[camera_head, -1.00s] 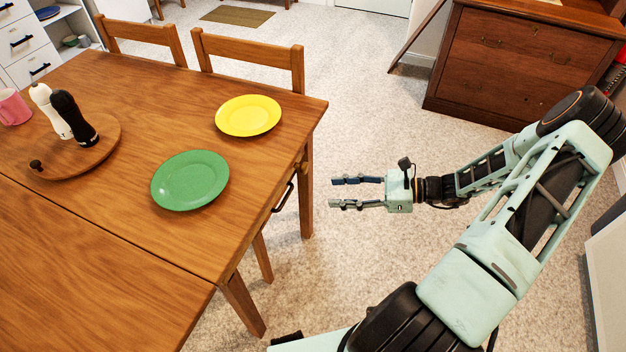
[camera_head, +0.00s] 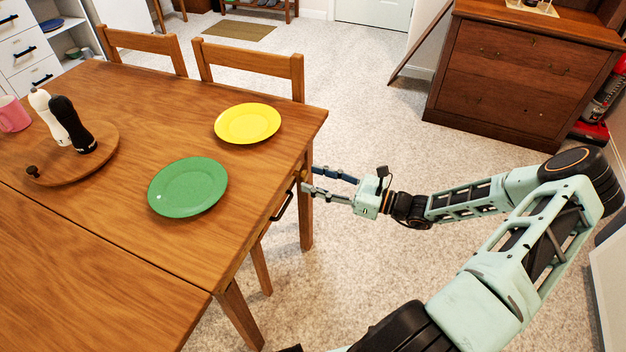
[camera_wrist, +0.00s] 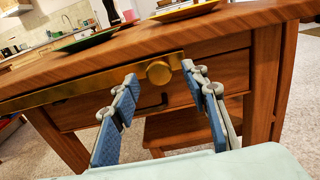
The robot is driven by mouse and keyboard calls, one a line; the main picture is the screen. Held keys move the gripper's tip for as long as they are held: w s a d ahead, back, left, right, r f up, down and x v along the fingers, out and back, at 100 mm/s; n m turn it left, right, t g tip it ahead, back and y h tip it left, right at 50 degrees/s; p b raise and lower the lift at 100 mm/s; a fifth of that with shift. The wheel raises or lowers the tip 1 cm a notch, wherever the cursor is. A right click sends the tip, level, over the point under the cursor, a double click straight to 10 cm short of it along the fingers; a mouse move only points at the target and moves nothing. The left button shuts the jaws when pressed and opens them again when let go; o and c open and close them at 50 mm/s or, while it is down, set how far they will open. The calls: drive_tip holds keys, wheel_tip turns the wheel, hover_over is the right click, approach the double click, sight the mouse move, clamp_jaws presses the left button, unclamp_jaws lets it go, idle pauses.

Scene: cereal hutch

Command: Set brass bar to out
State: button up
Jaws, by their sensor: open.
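The brass bar (camera_wrist: 100,88) runs along the table's side, just under the top, in the wrist view. A round brass knob (camera_wrist: 158,72) sits at its right end. My gripper (camera_head: 309,179) is at the table's near right side in the head view, with its fingers pointing at the table. In the wrist view the two blue-padded fingers of my gripper (camera_wrist: 160,76) are open, and the knob shows between their tips. I cannot tell whether either finger touches it. In the head view the tabletop hides most of the bar.
The wooden table (camera_head: 110,200) carries a green plate (camera_head: 188,187) and a yellow plate (camera_head: 247,123) near this edge. A drawer with a dark handle (camera_head: 283,203) is below the bar. A dark wood cabinet (camera_head: 530,85) stands behind. Carpet between them is clear.

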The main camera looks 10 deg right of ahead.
drive_tip(key=shift+w+a, duration=0.3)
drive_tip(key=shift+a, duration=0.15)
clamp_jaws()
